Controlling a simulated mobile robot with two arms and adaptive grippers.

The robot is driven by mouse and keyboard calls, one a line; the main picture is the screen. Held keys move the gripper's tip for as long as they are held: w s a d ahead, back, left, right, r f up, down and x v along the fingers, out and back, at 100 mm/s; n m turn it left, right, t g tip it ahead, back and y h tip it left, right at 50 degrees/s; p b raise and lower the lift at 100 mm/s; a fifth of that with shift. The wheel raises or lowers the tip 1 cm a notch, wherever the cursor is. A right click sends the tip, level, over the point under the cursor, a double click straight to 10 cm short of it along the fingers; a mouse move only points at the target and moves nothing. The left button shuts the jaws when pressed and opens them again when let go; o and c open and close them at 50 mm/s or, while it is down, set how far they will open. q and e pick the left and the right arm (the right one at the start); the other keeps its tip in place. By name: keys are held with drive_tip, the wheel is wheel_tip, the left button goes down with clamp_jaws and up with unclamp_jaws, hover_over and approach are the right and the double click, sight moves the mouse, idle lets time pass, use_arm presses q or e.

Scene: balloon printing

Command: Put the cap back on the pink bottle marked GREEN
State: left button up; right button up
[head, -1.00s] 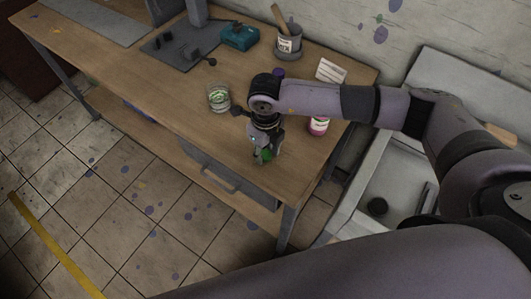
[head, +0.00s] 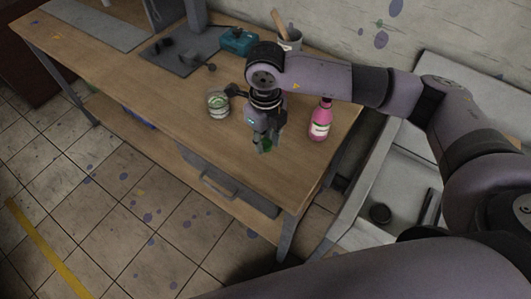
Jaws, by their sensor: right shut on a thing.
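The pink bottle (head: 319,127) with a pale label stands upright near the right end of the wooden workbench. The label is too small to read. My right gripper (head: 265,146) points down, left of the bottle and apart from it. It is shut on a green cap (head: 265,144), which is partly hidden by the fingers. I cannot tell whether the cap is clear of the bench top. My left gripper is not in view.
A glass jar (head: 218,104) with greenish contents stands left of my gripper. A teal box (head: 238,41) and a grey pot (head: 290,40) with a wooden-handled tool stand at the back. A grey sink unit (head: 374,190) is right of the bench (head: 170,112). The bench front is clear.

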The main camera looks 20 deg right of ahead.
sight(266, 143)
use_arm(q)
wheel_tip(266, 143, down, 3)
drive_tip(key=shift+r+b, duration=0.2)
drive_tip(key=shift+b, duration=0.85)
use_arm(e)
wheel_tip(266, 143, up, 12)
drive_tip(key=shift+r, duration=0.15)
